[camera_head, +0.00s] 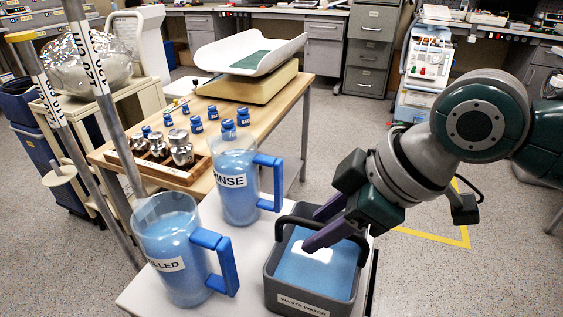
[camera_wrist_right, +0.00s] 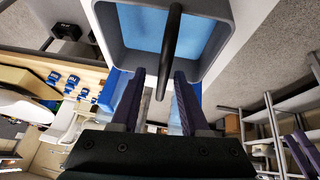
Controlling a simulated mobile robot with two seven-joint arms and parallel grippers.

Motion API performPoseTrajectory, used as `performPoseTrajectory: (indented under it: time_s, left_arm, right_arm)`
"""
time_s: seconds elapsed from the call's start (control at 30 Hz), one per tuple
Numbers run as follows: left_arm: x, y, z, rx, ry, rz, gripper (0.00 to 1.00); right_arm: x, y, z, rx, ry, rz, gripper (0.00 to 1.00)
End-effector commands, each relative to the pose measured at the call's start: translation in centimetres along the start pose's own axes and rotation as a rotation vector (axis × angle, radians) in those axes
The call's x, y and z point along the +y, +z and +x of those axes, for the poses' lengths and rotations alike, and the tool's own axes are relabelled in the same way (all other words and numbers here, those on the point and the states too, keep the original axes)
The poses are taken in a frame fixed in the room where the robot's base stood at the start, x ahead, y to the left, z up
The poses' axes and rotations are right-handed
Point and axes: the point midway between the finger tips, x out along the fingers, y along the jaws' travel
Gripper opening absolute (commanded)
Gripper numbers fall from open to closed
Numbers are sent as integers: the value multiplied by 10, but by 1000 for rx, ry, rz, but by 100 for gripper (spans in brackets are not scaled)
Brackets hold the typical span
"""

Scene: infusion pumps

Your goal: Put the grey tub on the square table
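The grey tub (camera_head: 306,297), labelled WASTE WATER and holding blue liquid, stands upright on the white tabletop (camera_head: 243,270) at the bottom of the head view. It also shows in the right wrist view (camera_wrist_right: 219,58), with its dark handle (camera_wrist_right: 173,45) raised across it. My right gripper (camera_head: 327,222) is over the tub's right side. Its two purple fingers are apart, and in the wrist view the handle's end lies between them with gaps on both sides. I cannot tell which surface is the square table.
A FILLED jug (camera_head: 172,255) and a RINSE jug (camera_head: 234,180) with blue handles stand left of the tub. Behind is a wooden table (camera_head: 290,95) with a scale (camera_head: 250,75), several blue-capped bottles and weights. Label-marked poles rise at left. Grey floor is clear at right.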

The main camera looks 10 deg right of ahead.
Motion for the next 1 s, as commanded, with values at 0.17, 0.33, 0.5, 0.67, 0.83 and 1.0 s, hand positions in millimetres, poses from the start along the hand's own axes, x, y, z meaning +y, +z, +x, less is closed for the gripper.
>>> performPoseTrajectory:
  time_s: [0.17, 0.33, 0.5, 0.67, 0.83, 1.0]
  left_arm:
    - [0, 0, 0, 0, 1, -1, 46]
    - [0, -2, -4, 0, 0, -1, 46]
    - [0, -5, -15, 0, 0, 0, 46]
    - [-1, -7, -22, 0, -2, 2, 46]
    - [-2, -8, -26, -1, -4, 5, 46]
    - [-3, -8, -27, -1, -6, 7, 46]
  right_arm:
    - [0, 0, 0, 0, 0, 0, 45]
    - [1, 0, -12, 0, 1, 0, 45]
    - [2, -1, -47, 1, 3, -3, 45]
    - [1, -1, -83, -1, 2, -2, 45]
    - [1, 0, -109, -1, 1, 0, 45]
    - [-10, 0, -115, 3, -8, 9, 45]
